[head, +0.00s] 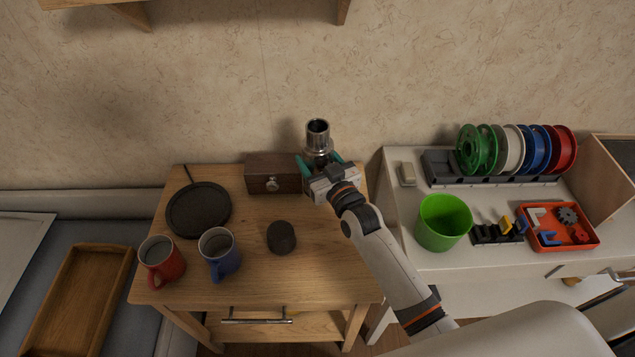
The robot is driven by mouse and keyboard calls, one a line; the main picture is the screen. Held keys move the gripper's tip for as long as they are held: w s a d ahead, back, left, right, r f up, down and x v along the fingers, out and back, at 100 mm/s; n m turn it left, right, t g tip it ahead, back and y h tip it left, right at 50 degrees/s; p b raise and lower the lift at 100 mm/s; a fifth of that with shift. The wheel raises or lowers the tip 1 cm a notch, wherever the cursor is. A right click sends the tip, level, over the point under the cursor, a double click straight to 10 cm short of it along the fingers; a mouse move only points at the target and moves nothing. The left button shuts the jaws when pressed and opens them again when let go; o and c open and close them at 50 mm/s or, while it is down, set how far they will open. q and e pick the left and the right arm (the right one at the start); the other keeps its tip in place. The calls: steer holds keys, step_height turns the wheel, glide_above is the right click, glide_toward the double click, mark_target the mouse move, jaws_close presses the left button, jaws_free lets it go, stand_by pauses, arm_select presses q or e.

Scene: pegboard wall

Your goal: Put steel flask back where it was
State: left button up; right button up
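The steel flask (317,135) is upright at the back right of the wooden table, with its open mouth facing up. My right gripper (320,163) is at the flask, with one teal finger on each side of its body. The gripper and wrist hide the flask's lower part, so I cannot tell whether its base touches the table or whether the fingers press on it. My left gripper is out of view.
A brown box (272,175) stands just left of the flask. A black pan (199,209), red mug (161,262), blue mug (219,254) and dark round piece (281,237) share the table (290,285). A green cup (442,222) and spools (515,148) are on the right white desk.

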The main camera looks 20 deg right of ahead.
steer(key=shift+f, duration=2.65)
steer(key=shift+f, duration=0.1)
steer(key=o, duration=1.6)
steer(key=shift+f, duration=0.1)
steer(key=shift+r, duration=0.2)
steer(key=s, duration=0.4)
steer(key=s+d, duration=0.1)
steer(key=s, duration=0.3)
steer(key=s+d, duration=0.1)
steer(key=s, duration=0.3)
steer(key=shift+b, duration=0.35)
steer(key=shift+w, duration=0.1)
